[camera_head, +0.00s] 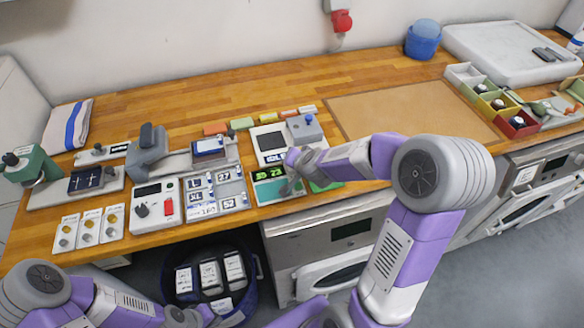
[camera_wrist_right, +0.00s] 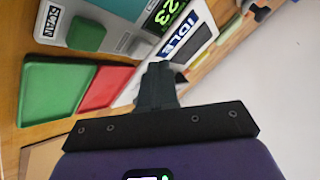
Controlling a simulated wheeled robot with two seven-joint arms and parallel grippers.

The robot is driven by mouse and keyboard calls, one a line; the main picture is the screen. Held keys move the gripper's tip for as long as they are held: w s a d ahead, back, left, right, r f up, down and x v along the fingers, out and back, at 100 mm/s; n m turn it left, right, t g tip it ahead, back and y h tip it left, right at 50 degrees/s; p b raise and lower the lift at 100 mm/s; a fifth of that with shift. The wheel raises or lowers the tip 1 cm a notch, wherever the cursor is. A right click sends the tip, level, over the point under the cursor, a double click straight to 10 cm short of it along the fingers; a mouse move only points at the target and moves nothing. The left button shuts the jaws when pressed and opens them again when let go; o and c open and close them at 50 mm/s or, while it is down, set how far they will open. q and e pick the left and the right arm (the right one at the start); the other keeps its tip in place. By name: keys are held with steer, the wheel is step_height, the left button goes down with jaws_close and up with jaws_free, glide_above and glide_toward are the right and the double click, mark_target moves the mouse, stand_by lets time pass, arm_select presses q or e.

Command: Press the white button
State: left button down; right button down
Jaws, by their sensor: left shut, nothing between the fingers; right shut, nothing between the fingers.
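I cannot make out a clear white button in either view. In the right wrist view a small pale patch (camera_wrist_right: 140,46) on the grey panel lies just beyond the fingertips, but I cannot tell whether it is a button. A green square button (camera_wrist_right: 86,34) sits beside the word SCAN. My right gripper (camera_wrist_right: 158,72) is shut and empty, its tips close to the panel; contact cannot be told. In the head view it hangs over the front of the station with the IDLE display (camera_head: 275,158). My left gripper (camera_head: 212,318) is low at the bottom edge, shut and partly cut off.
Green (camera_wrist_right: 55,92) and red (camera_wrist_right: 101,87) pads lie beside the panel. A grey box (camera_head: 305,128) stands behind the right gripper. Left of it are a white panel with a red switch (camera_head: 166,206) and several knob plates. A blue bin (camera_head: 252,290) stands below. The brown mat (camera_head: 405,112) is clear.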

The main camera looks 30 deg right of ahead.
steer(key=shift+f, duration=0.1)
steer(key=shift+f+b, duration=0.35)
steer(key=shift+f+b, duration=0.45)
steer(key=shift+f, duration=0.05)
stand_by(0.6)
steer(key=shift+r, duration=0.15)
steer(key=shift+r+p, duration=0.75)
steer(key=shift+p, duration=0.2)
step_height(320, 180, up, 5)
steer(key=p, duration=0.5)
steer(key=shift+r, duration=0.15)
